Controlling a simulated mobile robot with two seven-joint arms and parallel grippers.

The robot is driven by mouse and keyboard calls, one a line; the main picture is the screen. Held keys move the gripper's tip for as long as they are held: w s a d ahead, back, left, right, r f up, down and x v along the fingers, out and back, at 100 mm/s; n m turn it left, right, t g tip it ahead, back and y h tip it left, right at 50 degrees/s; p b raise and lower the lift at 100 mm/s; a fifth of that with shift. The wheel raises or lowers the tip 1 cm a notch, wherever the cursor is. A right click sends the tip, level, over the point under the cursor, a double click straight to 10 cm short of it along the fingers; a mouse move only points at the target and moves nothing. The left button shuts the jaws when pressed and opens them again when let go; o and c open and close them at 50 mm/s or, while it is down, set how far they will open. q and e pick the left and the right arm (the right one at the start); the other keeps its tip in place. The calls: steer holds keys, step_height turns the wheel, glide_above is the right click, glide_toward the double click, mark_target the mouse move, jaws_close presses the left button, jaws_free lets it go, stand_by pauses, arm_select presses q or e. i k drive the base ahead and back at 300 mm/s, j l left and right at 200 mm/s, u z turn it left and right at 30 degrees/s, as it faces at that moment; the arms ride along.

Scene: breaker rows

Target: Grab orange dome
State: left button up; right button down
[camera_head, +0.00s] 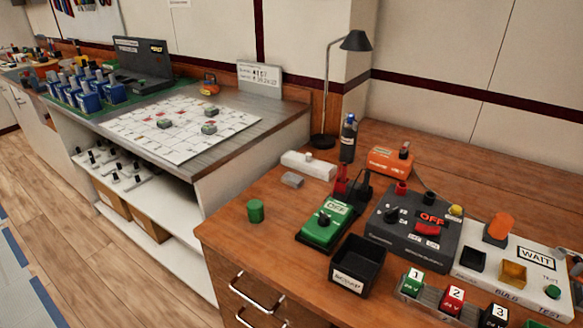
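An orange dome (501,224) sits on a dark base at the back left of a white test board (530,283) marked WAIT, on the wooden desk at the right. The dome is upright and uncovered from this view. Neither my left nor my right gripper is in view.
Near the dome are a black box marked OFF (413,236), an orange device (390,161), a green device (325,222), a black scrap bin (357,265) and numbered blocks (453,300). A lamp (325,90) stands behind. The desk's front left is mostly clear.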

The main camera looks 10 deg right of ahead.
mark_target(502, 223)
steer(key=z, duration=1.5)
